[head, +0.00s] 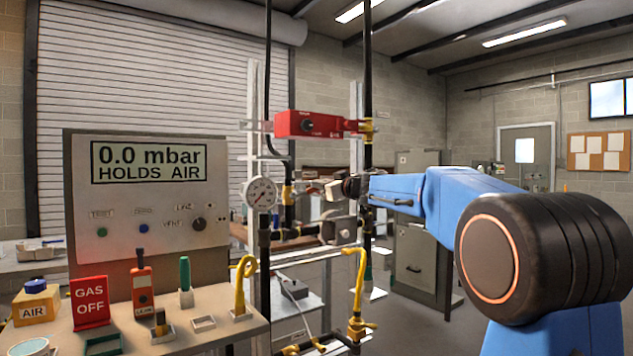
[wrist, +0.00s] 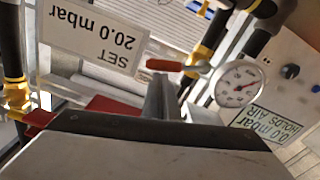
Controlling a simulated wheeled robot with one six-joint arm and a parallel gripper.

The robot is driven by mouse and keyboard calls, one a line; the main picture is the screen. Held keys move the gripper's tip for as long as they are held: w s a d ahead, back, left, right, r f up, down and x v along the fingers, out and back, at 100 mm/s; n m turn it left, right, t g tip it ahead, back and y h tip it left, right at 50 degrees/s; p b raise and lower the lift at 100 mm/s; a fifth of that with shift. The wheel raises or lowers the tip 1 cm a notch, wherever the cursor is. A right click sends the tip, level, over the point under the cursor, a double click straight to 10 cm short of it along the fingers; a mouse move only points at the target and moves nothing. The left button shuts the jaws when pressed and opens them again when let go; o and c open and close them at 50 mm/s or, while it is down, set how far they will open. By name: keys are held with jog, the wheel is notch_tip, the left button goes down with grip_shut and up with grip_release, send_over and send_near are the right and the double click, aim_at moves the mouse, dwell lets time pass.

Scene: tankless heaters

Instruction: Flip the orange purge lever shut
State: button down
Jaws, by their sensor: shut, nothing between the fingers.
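The orange purge lever (wrist: 165,65) shows in the wrist view as a short orange grip on a metal arm that reaches right toward the pressure gauge (wrist: 238,85). In the head view the lever is small and partly hidden beside the gauge (head: 262,193). My gripper (wrist: 161,82) is shut and empty, its fingertips close to the orange grip in the wrist view. I cannot tell whether they touch it. In the head view my gripper (head: 338,188) is at the pipework, right of the gauge.
A red box (head: 318,124) sits above on the pipes. A white "SET 20.0 mbar" tag (wrist: 95,35) is near my gripper. Dark vertical pipes (head: 368,90) and yellow fittings (head: 357,290) crowd the area. The display panel (head: 146,195) reads "0.0 mbar HOLDS AIR" above a bench with tools.

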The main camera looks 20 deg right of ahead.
jog(key=shift+w+d+f+m, duration=0.1)
jog(key=shift+d+f+m, duration=0.15)
jog(key=shift+f+m, duration=0.5)
jog(key=shift+w+d+f+m, duration=0.15)
jog(key=shift+f+m, duration=0.25)
jog(key=shift+m, duration=0.65)
jog(key=shift+s+f, duration=0.1)
